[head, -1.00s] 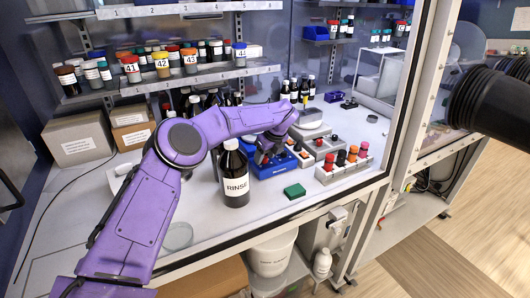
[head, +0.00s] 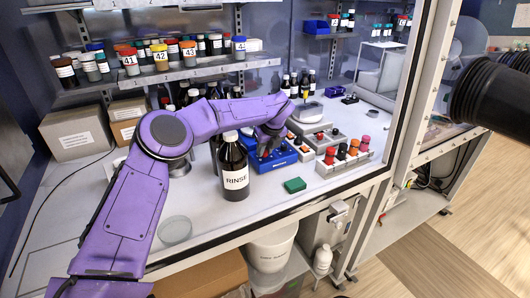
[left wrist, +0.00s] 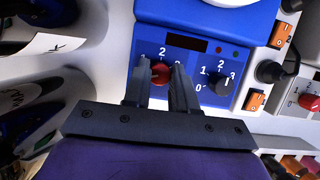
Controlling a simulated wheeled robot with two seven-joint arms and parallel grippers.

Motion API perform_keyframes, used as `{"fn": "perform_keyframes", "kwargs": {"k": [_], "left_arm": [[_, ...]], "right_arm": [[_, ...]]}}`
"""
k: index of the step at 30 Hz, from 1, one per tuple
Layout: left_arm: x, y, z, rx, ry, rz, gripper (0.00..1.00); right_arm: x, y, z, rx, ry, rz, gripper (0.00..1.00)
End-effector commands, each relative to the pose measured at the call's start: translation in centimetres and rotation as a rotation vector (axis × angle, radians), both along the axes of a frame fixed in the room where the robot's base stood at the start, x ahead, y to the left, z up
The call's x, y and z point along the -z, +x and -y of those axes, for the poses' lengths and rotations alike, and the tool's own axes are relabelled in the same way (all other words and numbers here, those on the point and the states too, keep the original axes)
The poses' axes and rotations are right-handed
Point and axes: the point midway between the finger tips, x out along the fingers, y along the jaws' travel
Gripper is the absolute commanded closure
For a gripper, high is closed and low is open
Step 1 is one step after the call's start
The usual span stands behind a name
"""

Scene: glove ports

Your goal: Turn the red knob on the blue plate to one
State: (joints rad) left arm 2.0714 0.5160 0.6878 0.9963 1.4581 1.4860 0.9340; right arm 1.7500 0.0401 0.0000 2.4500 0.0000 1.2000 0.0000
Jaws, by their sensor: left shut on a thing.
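The blue plate (head: 282,159) is the front of a blue device on the bench, partly hidden by my left arm in the head view. In the left wrist view the blue plate (left wrist: 207,50) carries a red knob (left wrist: 160,72) with a number scale around it. My left gripper (left wrist: 161,80) has its two fingers on either side of the red knob, shut on it. The fingers hide part of the scale, and the knob's pointer cannot be made out. In the head view my left gripper (head: 265,151) is at the device's front. My right gripper is not in view.
A black knob (left wrist: 220,82) with its own scale sits just right of the red one. A brown RINSE bottle (head: 233,167) stands close to my left forearm.

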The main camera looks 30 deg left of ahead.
Motion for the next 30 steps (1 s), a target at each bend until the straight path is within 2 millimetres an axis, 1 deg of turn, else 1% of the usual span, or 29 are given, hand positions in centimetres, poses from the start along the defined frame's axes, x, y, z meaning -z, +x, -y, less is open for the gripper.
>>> {"fn": "perform_keyframes", "kwargs": {"k": [1, 3, 11, 21, 30], "left_arm": [[0.3, 0.0, -0.1, 0.037, -0.001, 0.004, 1.00], [0.4, 0.0, -0.1, 0.101, -0.001, 0.004, 1.00], [0.1, -0.1, -0.2, 0.348, 0.000, 0.004, 1.00], [-0.2, -0.2, -0.4, 0.639, 0.000, 0.004, 1.00], [-0.2, -0.2, -0.4, 0.803, 0.001, 0.005, 1.00]], "right_arm": [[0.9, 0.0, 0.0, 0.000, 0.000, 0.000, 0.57], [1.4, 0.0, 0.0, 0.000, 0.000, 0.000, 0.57], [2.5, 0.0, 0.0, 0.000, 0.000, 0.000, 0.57], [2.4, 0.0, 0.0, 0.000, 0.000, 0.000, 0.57], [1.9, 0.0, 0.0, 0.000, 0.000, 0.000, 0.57]]}}
